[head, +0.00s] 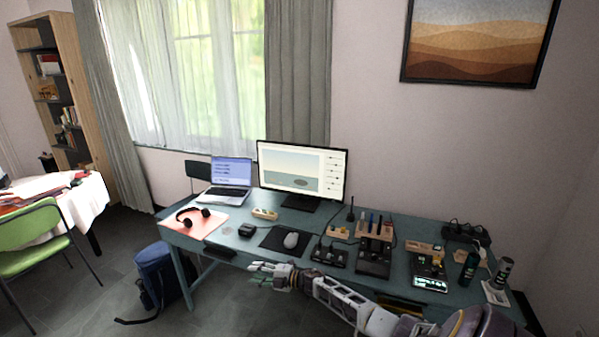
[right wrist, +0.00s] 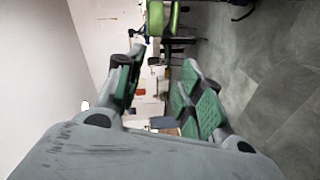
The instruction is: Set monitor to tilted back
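The monitor (head: 302,172) stands at the back of the desk, right of the laptop, on a dark stand. Its screen shows a landscape picture and a panel of sliders, and it looks close to upright. My right gripper (head: 258,275) is in front of the desk's front edge, below and left of the mouse, apart from the monitor. In the right wrist view its two green-padded fingers (right wrist: 160,97) stand apart with nothing between them. The monitor does not show in that view. My left gripper is in neither view.
The desk (head: 225,243) holds a laptop (head: 230,178), headphones (head: 192,215), a mouse (head: 291,240) on a dark mat, and several small devices. Bottles (head: 468,266) stand at the right end. A blue bag (head: 158,275) sits on the floor at left. Air above the desk's middle is free.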

